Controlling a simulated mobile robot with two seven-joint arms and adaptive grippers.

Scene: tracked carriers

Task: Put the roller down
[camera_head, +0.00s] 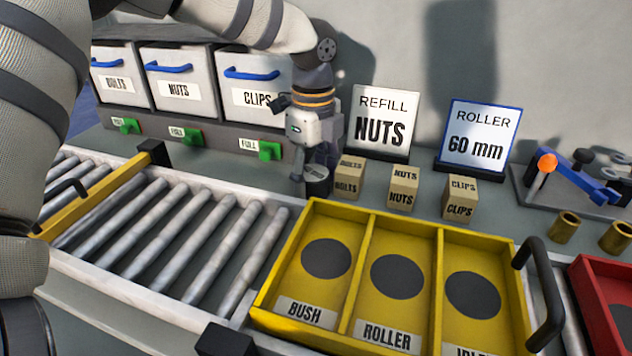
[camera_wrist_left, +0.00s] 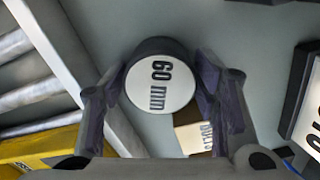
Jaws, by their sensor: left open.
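The roller (camera_head: 316,181) is a short cylinder on the grey bench, behind the conveyor's back edge and left of the bolts carton. In the left wrist view its pale end face (camera_wrist_left: 160,88) reads "60 mm", with a dark rim. My left gripper (camera_head: 314,163) points down over it and hides part of it in the head view. In the wrist view the open fingers (camera_wrist_left: 158,78) lie on either side of the roller. Whether they touch it is hard to tell. The yellow carrier (camera_head: 436,233) has bush, roller and idler compartments, all without parts. My right gripper is out of view.
Cartons for bolts (camera_head: 349,185), nuts (camera_head: 402,197) and clips (camera_head: 459,207) stand close to the right. Behind are the "Refill nuts" sign (camera_head: 383,115), the "Roller 60 mm" sign (camera_head: 477,135) and labelled bins (camera_head: 182,92). A yellow bar (camera_head: 95,203) crosses the conveyor rollers.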

